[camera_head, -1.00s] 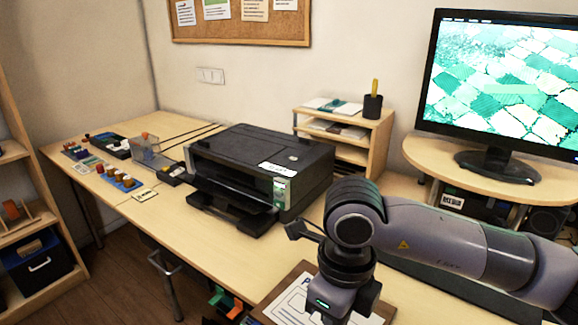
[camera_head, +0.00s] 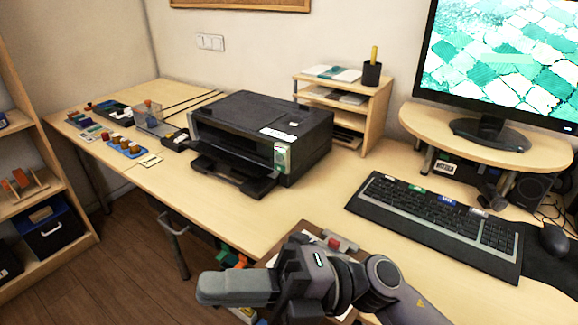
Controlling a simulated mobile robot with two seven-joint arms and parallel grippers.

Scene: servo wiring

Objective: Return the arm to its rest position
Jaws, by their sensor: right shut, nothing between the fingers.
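My right arm comes in from the bottom right, low over the front edge of the desk. Its wrist (camera_head: 312,272) is folded and turned to the left. My right gripper (camera_head: 225,288) points left, past the desk's front edge, with its fingers shut and nothing seen between them. A board with white paper (camera_head: 308,236) lies on the desk, partly hidden behind the wrist. A small red and grey piece (camera_head: 341,244) shows there just above the wrist. My left gripper is not in view.
A black printer (camera_head: 262,135) stands mid-desk. A keyboard (camera_head: 435,222) and mouse (camera_head: 555,239) lie at the right, below the monitor (camera_head: 505,60). Small parts (camera_head: 125,147) fill the far left. The desk front (camera_head: 215,220) between printer and arm is clear.

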